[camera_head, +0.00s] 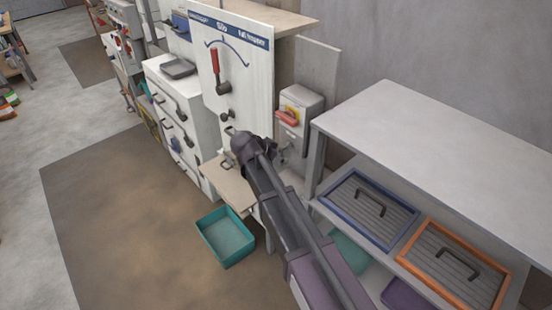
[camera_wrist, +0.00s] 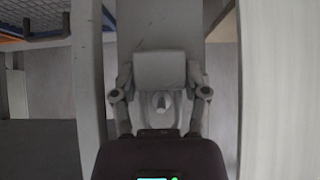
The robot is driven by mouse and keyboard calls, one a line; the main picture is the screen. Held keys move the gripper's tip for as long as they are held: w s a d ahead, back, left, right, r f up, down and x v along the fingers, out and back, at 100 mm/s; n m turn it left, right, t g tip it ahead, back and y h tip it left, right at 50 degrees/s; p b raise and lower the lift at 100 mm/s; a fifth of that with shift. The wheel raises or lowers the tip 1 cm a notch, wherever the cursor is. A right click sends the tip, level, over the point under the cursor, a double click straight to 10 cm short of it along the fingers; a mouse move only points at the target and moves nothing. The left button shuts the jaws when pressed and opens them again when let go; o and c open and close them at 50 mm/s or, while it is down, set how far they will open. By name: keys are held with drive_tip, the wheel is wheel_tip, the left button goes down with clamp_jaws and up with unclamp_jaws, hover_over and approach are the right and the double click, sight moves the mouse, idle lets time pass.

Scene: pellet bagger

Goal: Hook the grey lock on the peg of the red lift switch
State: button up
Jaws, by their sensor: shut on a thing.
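The red lift switch (camera_head: 287,117) is a red handle on the front of a grey box (camera_head: 302,100), beside the white lever panel in the head view. Its peg is too small to make out. In the wrist view my gripper (camera_wrist: 160,78) has its two fingers on either side of a grey block, which looks like the grey lock (camera_wrist: 160,66), with a small pale nub below it. My fingers are closed on it. In the head view my arm reaches below and left of the switch box, and the lock cannot be made out there.
A white panel (camera_head: 238,85) with a red lever (camera_head: 215,70) stands left of the switch box. A grey bench (camera_head: 440,150) with blue-framed and orange-framed trays is at right. A teal bin (camera_head: 226,236) lies on the floor. Open floor is at left.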

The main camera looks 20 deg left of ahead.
drive_tip(key=shift+w+d+f, duration=0.1)
drive_tip(key=shift+w+d, duration=0.2)
drive_tip(key=shift+w, duration=0.4)
drive_tip(key=shift+w+d+f+b, duration=0.2)
drive_tip(key=shift+w+f+b, duration=0.15)
drive_tip(key=shift+w+b, duration=0.15)
drive_tip(key=shift+w, duration=0.1)
drive_tip(key=o, duration=1.3)
drive_tip(key=shift+o, duration=0.2)
drive_tip(key=shift+a, duration=0.1)
